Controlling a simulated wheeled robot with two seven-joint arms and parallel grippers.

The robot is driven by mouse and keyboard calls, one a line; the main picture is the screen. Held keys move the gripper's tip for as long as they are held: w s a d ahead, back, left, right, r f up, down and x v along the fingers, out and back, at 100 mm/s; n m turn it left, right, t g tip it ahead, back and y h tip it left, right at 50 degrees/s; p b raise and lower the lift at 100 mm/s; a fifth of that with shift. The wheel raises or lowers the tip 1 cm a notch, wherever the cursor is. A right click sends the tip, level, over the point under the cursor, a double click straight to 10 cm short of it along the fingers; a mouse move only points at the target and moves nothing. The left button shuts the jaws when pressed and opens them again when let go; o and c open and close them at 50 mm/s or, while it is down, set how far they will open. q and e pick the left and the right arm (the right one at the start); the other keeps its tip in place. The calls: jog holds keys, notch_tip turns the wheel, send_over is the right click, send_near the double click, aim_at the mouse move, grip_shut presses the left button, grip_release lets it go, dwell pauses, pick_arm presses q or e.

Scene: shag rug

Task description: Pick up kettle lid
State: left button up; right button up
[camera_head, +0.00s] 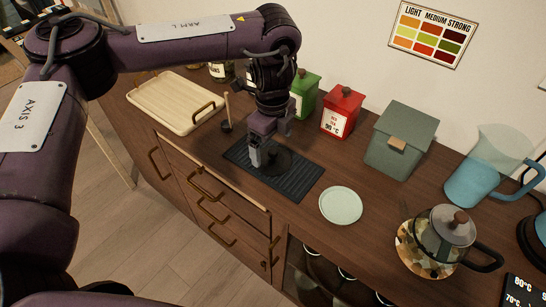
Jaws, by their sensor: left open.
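A dark, round, flat piece that looks like the kettle lid (277,163) lies on the black ribbed mat (303,184) on the wooden counter. My left gripper (266,152) points down over the mat with open fingers, right at this dark piece and partly hiding it. I cannot tell whether the fingers touch it. A blue see-through kettle (478,178) stands at the right, with no lid visible on it. A glass teapot (437,240) with a grey lid and wooden knob stands on a patterned round trivet (408,250). My right gripper is not in view.
A pale green saucer (341,205) lies right of the mat. A green tin (305,95), a red tin (342,112) and a grey-green box (400,140) stand along the wall. A wooden tray (176,100) is at the left. The counter's front edge is close to the mat.

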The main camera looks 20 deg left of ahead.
aim_at(273, 151)
pick_arm(q)
notch_tip(273, 151, down, 4)
jog(key=shift+w+f, duration=0.1)
jog(key=shift+w, duration=0.05)
jog(key=shift+f, duration=0.1)
jog(key=c, duration=0.8)
jog(key=shift+o, duration=0.2)
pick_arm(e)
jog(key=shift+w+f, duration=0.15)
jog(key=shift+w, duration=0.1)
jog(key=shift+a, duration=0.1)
